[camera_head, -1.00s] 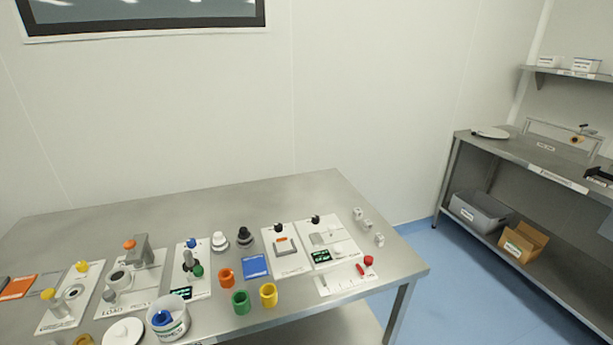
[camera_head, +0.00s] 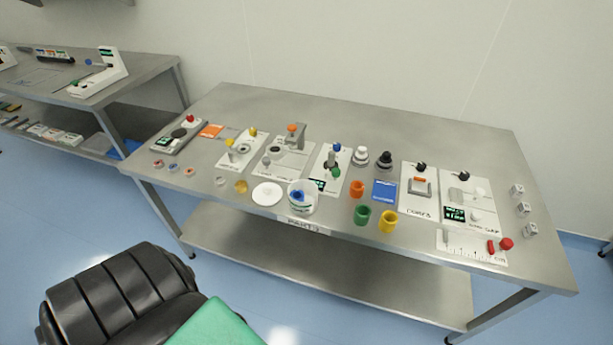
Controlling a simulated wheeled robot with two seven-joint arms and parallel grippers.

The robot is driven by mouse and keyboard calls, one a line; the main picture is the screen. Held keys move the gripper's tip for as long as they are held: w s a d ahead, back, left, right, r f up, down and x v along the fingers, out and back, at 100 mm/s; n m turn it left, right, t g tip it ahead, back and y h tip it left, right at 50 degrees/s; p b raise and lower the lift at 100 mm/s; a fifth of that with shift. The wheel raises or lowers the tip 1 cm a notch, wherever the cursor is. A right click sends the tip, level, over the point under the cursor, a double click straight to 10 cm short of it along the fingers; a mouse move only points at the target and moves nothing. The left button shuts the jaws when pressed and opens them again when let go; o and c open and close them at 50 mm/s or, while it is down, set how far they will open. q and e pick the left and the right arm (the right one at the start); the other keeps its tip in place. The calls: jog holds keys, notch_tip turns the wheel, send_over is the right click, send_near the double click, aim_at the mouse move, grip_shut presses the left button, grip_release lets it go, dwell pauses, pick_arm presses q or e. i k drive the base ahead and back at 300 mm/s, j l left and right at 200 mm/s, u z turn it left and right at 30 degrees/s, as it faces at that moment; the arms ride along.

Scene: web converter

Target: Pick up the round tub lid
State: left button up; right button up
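The round tub lid (camera_head: 267,194) is a flat white disc lying on the steel table (camera_head: 470,125) near its front edge. Just right of it stands an open white tub (camera_head: 302,197) with a blue item inside. The lid and the tub are close together; I cannot tell if they touch. Neither of my grippers shows in the head view.
Behind the lid stand white fixture plates (camera_head: 282,160). Orange (camera_head: 357,189), green (camera_head: 362,214) and yellow (camera_head: 388,221) cups stand to the right. A small tan cup (camera_head: 241,186) is left of the lid.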

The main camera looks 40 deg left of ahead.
aim_at(267, 193)
jog(key=j+u, duration=0.1)
jog(key=u, duration=1.05)
